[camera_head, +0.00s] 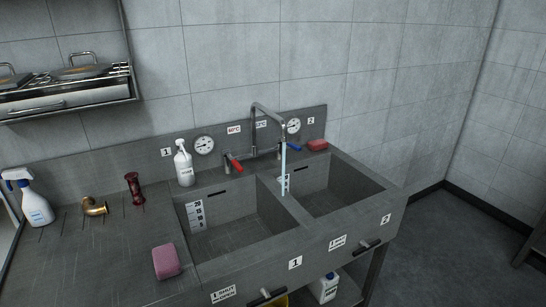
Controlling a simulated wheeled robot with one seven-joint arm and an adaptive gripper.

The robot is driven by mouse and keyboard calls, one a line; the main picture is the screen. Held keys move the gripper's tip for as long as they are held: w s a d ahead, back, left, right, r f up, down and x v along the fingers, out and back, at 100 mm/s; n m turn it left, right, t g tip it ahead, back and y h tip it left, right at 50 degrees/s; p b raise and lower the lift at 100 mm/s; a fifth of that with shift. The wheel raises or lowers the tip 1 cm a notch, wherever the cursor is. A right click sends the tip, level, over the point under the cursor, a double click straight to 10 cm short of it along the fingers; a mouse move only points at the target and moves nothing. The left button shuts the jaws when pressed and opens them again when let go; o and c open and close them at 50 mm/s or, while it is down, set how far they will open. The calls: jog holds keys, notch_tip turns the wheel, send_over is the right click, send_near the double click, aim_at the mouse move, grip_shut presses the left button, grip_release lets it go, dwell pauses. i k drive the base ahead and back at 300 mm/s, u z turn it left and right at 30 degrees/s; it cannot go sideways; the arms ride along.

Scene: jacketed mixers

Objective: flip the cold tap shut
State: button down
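A double-basin sink unit stands against the tiled wall, with a tall metal spout (255,125) rising between the basins at the back. A pale blue stream of water (283,170) falls from the spout near the divider. The tap with the blue lever (294,147), likely the cold tap, is small and sits right of the spout, below the right gauge; its exact angle is hard to tell. The tap with the red lever (236,164) is left of the spout, its lever pointing forward and down. My gripper is not in view.
A red sponge (317,145) lies close right of the blue lever. A white soap bottle (184,164) stands left of the red lever. A pink sponge (166,261), brass elbow (95,207) and spray bottle (33,200) occupy the left counter. The floor at right (450,250) is clear.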

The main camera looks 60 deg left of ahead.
aim_at(292, 146)
jog(key=u, duration=1.65)
